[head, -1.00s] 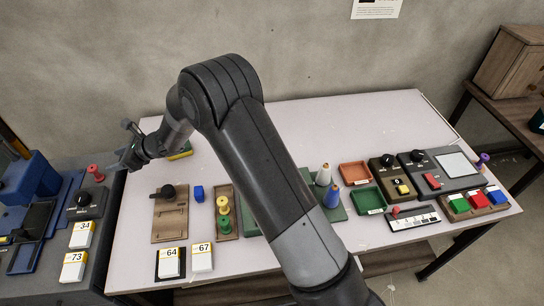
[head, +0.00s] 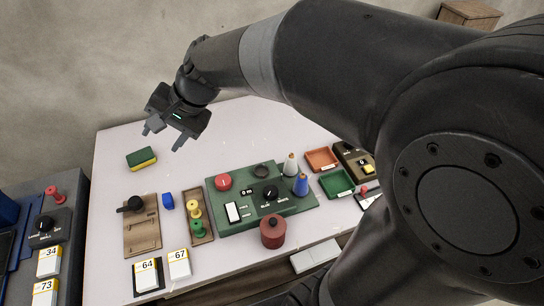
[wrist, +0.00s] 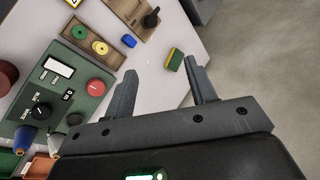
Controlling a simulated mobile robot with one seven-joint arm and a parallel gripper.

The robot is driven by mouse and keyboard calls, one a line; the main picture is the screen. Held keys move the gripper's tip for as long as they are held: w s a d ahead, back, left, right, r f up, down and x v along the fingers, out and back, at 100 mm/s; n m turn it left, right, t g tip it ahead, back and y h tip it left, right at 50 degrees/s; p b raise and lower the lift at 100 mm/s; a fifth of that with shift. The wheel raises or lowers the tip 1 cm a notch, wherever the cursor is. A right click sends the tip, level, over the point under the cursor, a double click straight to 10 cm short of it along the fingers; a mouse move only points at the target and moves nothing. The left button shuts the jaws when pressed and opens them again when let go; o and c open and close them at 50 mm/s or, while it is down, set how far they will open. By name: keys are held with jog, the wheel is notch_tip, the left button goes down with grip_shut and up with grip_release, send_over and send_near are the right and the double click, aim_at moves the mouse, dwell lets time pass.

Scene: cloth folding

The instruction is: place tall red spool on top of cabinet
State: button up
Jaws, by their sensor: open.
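A red spool (head: 54,192) stands at the far left on a dark grey unit, behind a black knob. My gripper (head: 165,138) is open and empty, above the far left part of the white table, well to the right of the spool. In the wrist view my gripper's two fingers (wrist: 160,74) are spread with nothing between them. The spool does not show in the wrist view. A brown wooden cabinet (head: 468,14) shows in part at the top right, partly hidden by my arm.
A green and yellow sponge (head: 141,158) lies below my gripper. A wooden rack (head: 202,234) holds yellow and green spools. A green panel (head: 222,197) with knobs fills mid-table, with a dark red lidded pot (head: 272,232) at its front. The table's back left is mostly clear.

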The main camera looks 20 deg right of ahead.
jog(key=s+d+n+t+h, duration=0.1)
jog(key=s+d+n+h, duration=0.1)
jog(key=s+d, duration=0.5)
jog(key=s+d+n+t+h, duration=0.1)
jog(key=s+d+n+h, duration=0.2)
jog(key=d, duration=1)
jog(key=s+h, duration=0.2)
jog(key=s, duration=0.3)
jog(key=shift+r+t, duration=0.2)
jog(key=shift+t, duration=0.2)
